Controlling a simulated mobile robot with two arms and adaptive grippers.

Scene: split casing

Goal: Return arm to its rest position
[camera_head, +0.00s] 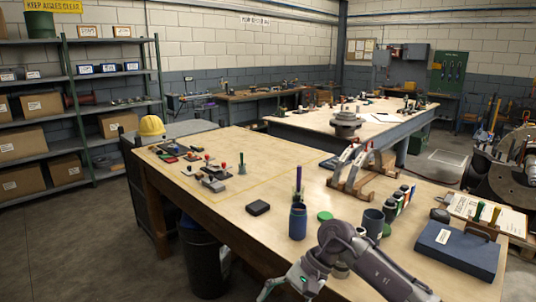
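My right arm comes in from the lower right, bent at a grey joint over the table's near edge. Its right gripper (274,288) is at the bottom edge of the view and partly cut off. It hangs low near the front of the wooden table (268,262). Whether its fingers are open or shut does not show, and no object can be made out in them. My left arm and gripper are not in view.
Near the arm stand a blue cup (298,222), a dark grey cup (373,223) and a blue case (455,250). Curved casing parts (362,163) rest on a wooden stand. A small black box (258,208) lies mid-table, with clear tabletop around it. A bin (203,262) stands below.

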